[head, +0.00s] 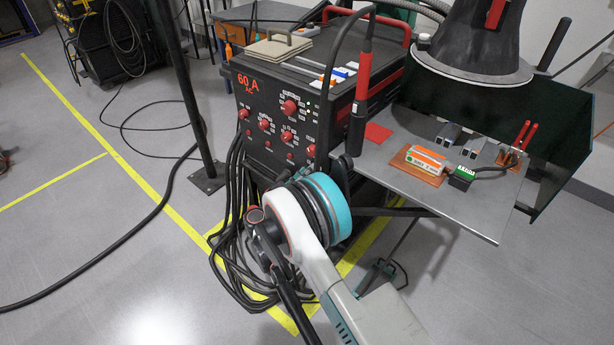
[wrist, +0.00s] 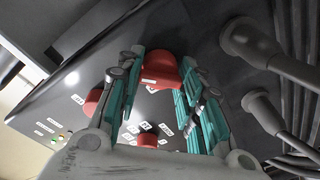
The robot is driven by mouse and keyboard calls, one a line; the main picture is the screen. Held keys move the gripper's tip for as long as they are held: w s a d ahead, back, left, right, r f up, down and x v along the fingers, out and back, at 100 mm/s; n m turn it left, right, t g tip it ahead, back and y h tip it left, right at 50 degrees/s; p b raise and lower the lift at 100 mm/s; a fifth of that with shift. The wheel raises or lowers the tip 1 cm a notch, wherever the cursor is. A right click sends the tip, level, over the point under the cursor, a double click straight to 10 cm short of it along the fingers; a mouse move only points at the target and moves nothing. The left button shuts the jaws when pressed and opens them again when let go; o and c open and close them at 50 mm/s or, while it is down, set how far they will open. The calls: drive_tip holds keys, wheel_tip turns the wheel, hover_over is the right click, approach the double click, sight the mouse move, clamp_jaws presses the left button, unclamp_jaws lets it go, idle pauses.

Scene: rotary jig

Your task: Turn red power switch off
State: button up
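In the wrist view a red switch (wrist: 165,70) stands out from a dark panel. My gripper (wrist: 163,62) has its two teal fingers apart, one on each side of the switch. The fingertips overlap its edges in the picture, and I cannot tell whether they touch it. In the head view the black power unit (head: 260,92) shows a front panel with several red knobs and a "60 A AC" marking. My arm's end reaches the lower front of this unit; the gripper's fingers are hidden there, and I cannot pick out which control lies between them.
More red knobs (wrist: 94,101) with white labels sit near the fingers. Cable plugs (wrist: 250,42) stick out at the right in the wrist view. Black cables (head: 235,245) hang to the floor. A metal side table (head: 400,190) stands right of the unit, a black post (head: 190,90) left.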

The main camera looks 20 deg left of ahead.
drive_tip(key=shift+n, duration=0.3)
drive_tip(key=n, duration=0.3)
drive_tip(key=shift+n, duration=0.3)
drive_tip(key=n, duration=0.4)
drive_tip(key=shift+a+g, duration=0.1)
drive_tip(key=shift+g, duration=0.3)
drive_tip(key=n, duration=0.4)
drive_tip(key=shift+n, duration=0.3)
drive_tip(key=shift+a+n+g+h, duration=0.1)
drive_tip(key=shift+n+g+h, duration=0.25)
drive_tip(key=shift+n, duration=1.75)
drive_tip(key=o, duration=1)
drive_tip(key=shift+f, duration=0.1)
